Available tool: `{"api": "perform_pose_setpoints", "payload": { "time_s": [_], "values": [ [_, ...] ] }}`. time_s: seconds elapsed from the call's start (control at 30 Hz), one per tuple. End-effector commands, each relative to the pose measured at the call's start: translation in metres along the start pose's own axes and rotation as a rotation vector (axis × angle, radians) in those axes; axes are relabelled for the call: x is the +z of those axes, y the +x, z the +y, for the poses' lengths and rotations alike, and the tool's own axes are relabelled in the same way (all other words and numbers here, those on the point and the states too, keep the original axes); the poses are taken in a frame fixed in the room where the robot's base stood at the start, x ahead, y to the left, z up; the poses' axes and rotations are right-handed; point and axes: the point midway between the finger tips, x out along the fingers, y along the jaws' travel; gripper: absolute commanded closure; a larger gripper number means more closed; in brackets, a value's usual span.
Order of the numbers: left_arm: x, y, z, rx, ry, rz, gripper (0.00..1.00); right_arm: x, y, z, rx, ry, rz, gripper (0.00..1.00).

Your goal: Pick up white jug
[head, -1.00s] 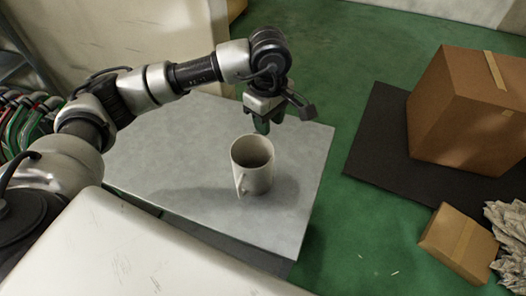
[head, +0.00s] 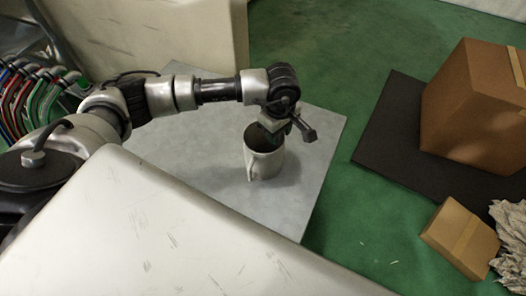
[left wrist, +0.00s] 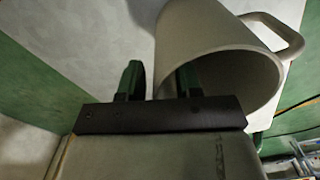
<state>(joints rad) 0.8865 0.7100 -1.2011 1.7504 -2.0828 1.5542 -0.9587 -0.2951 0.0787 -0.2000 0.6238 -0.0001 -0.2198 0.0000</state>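The white jug (head: 263,163) stands upright on the light grey tabletop (head: 205,160), its handle toward the lower left in the head view. My left gripper (head: 272,130) points down at the jug's rim. In the left wrist view the jug (left wrist: 205,32) fills the top middle, with its open mouth and handle showing. The two green-tipped fingers of my left gripper (left wrist: 160,80) are apart. One finger overlaps the jug's mouth and the other is outside it, with the near wall between them. I cannot tell whether either finger touches. My right gripper is not in view.
A large cardboard box (head: 470,110) sits on a black mat (head: 385,130) on the green floor at the right. A small cardboard box (head: 461,238) lies in front of it. The tabletop around the jug is clear.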

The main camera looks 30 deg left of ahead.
Motion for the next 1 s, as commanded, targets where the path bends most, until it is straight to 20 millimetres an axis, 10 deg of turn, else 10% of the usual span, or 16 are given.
{"api": "perform_pose_setpoints", "payload": {
  "time_s": [0.2,0.43,1.0],
  "values": [
    [-0.0001,0.0014,0.0001,0.001,0.000,0.000,0.66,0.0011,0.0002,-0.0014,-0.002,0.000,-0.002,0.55],
    [-0.0002,0.0011,0.0001,0.001,0.000,0.000,0.99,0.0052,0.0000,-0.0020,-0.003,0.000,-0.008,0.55],
    [-0.0005,-0.0032,0.0007,0.003,0.000,0.000,1.00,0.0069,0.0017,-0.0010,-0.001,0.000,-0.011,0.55]
  ]
}}
